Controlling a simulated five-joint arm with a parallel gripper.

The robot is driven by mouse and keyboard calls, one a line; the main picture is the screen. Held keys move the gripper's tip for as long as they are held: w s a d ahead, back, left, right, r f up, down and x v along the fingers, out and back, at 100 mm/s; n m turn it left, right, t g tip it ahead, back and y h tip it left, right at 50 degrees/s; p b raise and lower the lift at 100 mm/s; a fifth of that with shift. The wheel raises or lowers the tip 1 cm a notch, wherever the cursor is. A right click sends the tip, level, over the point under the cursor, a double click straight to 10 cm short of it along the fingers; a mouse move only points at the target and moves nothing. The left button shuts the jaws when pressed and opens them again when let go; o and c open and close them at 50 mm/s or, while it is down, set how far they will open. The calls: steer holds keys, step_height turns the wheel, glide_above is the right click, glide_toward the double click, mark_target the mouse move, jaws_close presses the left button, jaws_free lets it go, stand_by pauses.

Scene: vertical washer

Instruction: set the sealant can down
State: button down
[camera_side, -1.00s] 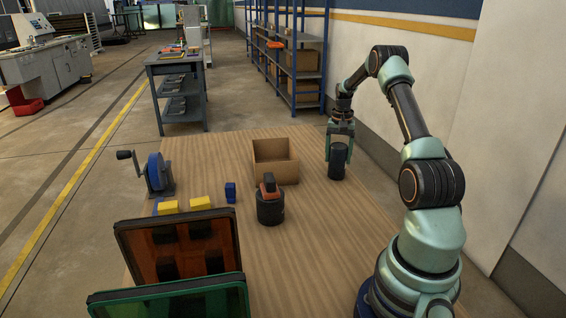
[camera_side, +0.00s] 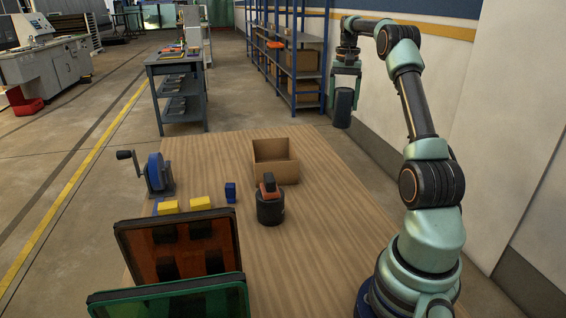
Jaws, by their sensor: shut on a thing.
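The sealant can (camera_side: 343,108) is a dark, upright cylinder at the upper right of the side view. My gripper (camera_side: 345,86) points down and is shut on the can's upper part. The can hangs well above the wooden table (camera_side: 335,215), near its far right corner, and touches nothing below. The fingers partly cover the can's top.
An open cardboard box (camera_side: 275,170) stands at the table's far middle. A dark round object with an orange-and-black top (camera_side: 270,205) is in front of it. Yellow blocks (camera_side: 185,205), a blue block (camera_side: 230,192), a blue hand-cranked reel (camera_side: 156,174) and framed panels (camera_side: 180,250) fill the left. The table's right side is clear.

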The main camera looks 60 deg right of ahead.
steer(key=shift+w+a+r, duration=0.1)
steer(key=shift+r, duration=0.4)
steer(key=w+a+r+n, duration=0.2)
steer(key=w+a+n, duration=0.15)
steer(key=a, duration=0.65)
steer(key=w+a+r+n, duration=0.1)
steer(key=w+a+n, duration=0.25)
steer(key=a, duration=0.75)
steer(key=s+a+f+n, duration=0.1)
steer(key=s+a+n, duration=0.35)
steer(key=a, duration=0.65)
steer(key=s+a+f+n, duration=0.1)
steer(key=s+a+n, duration=0.4)
steer(key=a, duration=0.7)
steer(key=shift+n, duration=0.75)
steer(key=f, duration=1.3)
steer(key=w+f, duration=0.1)
steer(key=f, duration=0.6)
steer(key=shift+d+f, duration=0.2)
steer(key=shift+s+f, duration=0.1)
jaws_free()
